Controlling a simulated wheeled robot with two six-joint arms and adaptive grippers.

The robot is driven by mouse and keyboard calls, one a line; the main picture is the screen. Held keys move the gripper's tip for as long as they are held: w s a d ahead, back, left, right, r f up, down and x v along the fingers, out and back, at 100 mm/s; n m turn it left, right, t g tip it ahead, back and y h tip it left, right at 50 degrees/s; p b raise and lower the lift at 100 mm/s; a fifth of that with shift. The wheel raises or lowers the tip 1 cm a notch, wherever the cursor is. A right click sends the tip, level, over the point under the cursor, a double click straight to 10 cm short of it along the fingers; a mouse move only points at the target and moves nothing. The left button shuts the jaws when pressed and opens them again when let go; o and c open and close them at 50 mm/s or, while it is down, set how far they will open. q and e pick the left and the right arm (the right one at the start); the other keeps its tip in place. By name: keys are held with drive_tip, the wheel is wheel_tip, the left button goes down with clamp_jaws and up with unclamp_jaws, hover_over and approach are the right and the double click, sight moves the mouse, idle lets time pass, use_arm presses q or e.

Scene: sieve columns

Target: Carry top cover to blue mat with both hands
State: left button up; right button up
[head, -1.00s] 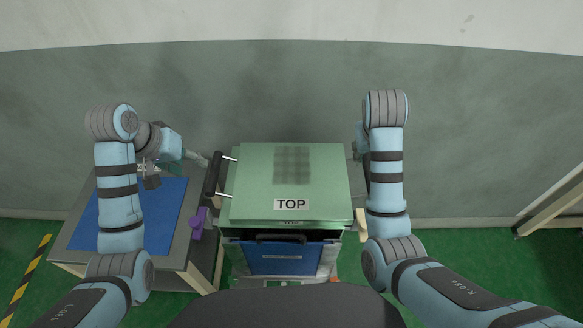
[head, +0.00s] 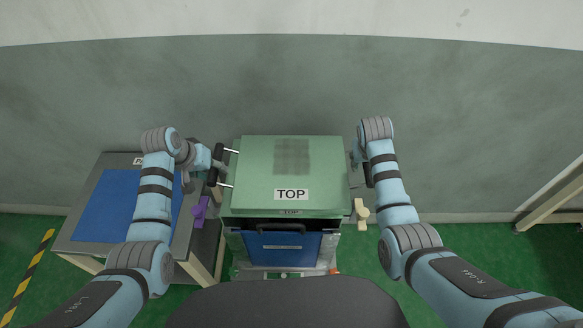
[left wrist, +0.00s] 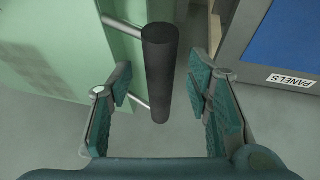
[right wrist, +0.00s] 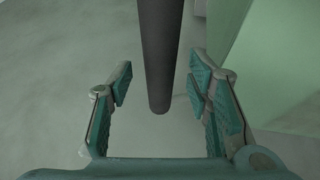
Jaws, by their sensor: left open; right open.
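The top cover (head: 260,170) is a green lid labelled TOP, sitting on the column in the middle of the head view. A dark bar handle (head: 214,165) stands off its left side on two light rods. My left gripper (head: 207,163) is open at this handle. In the left wrist view the handle (left wrist: 160,70) lies between the spread fingers, neither visibly touching it. In the right wrist view my right gripper (right wrist: 163,85) is open, with the right handle (right wrist: 160,45) between its fingers. In the head view this handle is mostly hidden. The blue mat (head: 105,205) lies on the left table.
The grey table (head: 78,232) at the left has a PANELS label (left wrist: 291,80) at its edge. Purple (head: 200,212) and cream (head: 361,211) knobs stick out beside the column. A blue panel (head: 283,250) is under the cover. The back wall is close behind.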

use_arm(q)
drive_tip(key=shift+x, duration=1)
use_arm(e)
drive_tip(key=shift+x, duration=0.95)
use_arm(q)
drive_tip(key=shift+r, duration=0.1)
use_arm(e)
drive_tip(key=shift+w, duration=0.1)
drive_tip(key=shift+r, duration=0.1)
use_arm(q)
drive_tip(key=shift+c, duration=1)
use_arm(e)
drive_tip(key=shift+c, duration=1)
use_arm(q)
clamp_jaws()
use_arm(e)
clamp_jaws()
use_arm(q)
drive_tip(key=shift+r, duration=0.1)
